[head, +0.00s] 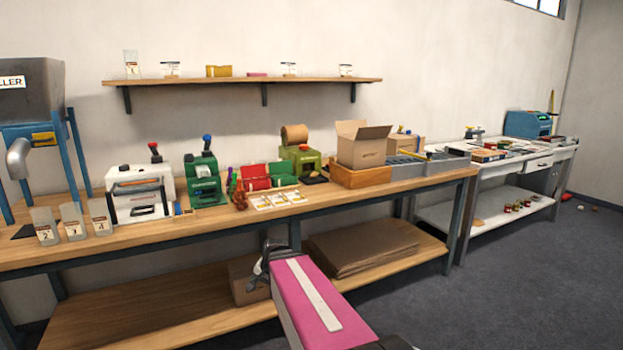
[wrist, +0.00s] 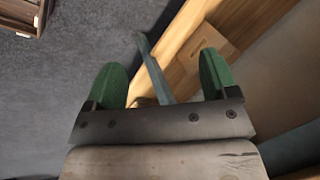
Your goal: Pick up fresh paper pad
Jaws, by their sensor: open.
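I cannot make out for certain which thing is the fresh paper pad. Flat white printed sheets (head: 277,199) lie near the front edge of the long wooden workbench (head: 225,223). More flat papers (head: 515,150) lie on the white table (head: 490,168) at the right, too small to tell apart. My gripper (head: 262,265) is in front of the long bench, below its top, at the end of my pink arm. In the wrist view my gripper (wrist: 162,60) has its two green fingers wide apart with nothing between them.
A bench leg (wrist: 155,70) and a cardboard box (wrist: 205,45) show beyond the fingers. Flat brown sheets (head: 365,250) lie on the lower shelf. The floor (head: 500,270) at right is mostly clear.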

